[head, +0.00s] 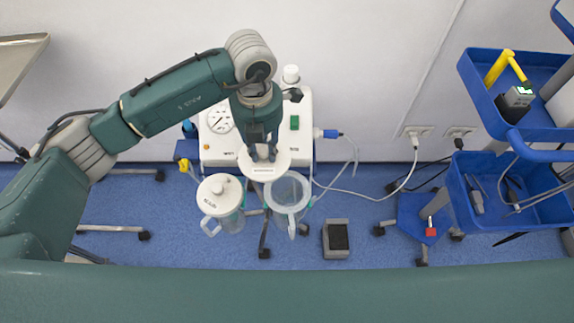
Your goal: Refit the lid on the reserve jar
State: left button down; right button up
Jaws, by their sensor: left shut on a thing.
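My left gripper (264,153) points down and is shut on a round white lid (264,170). The lid is held above and between the two jars, in front of the white suction unit (255,127). The right-hand jar (288,193) is clear and open at the top, with its round rim showing. The left-hand jar (221,196) has a white lid fitted, with a central knob and small print that I cannot read. My right gripper is not in view.
A pale tube and a blue connector (331,134) run from the unit's right side. A foot pedal (336,238) lies on the blue floor. Blue trolley trays (508,190) stand at the right; a metal tray (17,60) is at the upper left.

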aim_at(287, 162)
pick_arm(q)
jog(key=d+f+n, duration=0.1)
jog(key=n, duration=0.2)
jog(key=s+d+f+n, duration=0.1)
jog(key=d+f+n, duration=0.1)
jog(key=n, duration=0.1)
jog(key=d+f+n, duration=0.2)
jog(key=n, duration=0.1)
jog(key=shift+s+f+n, duration=0.1)
jog(key=shift+s+n, duration=0.05)
jog(key=shift+n, duration=0.25)
jog(key=shift+s+d+f+n, duration=0.1)
jog(key=shift+d+f+n, duration=0.15)
jog(key=shift+n, duration=0.25)
jog(key=shift+s+d+f+n, duration=0.1)
jog(key=shift+f+n, duration=0.15)
jog(key=shift+n, duration=0.25)
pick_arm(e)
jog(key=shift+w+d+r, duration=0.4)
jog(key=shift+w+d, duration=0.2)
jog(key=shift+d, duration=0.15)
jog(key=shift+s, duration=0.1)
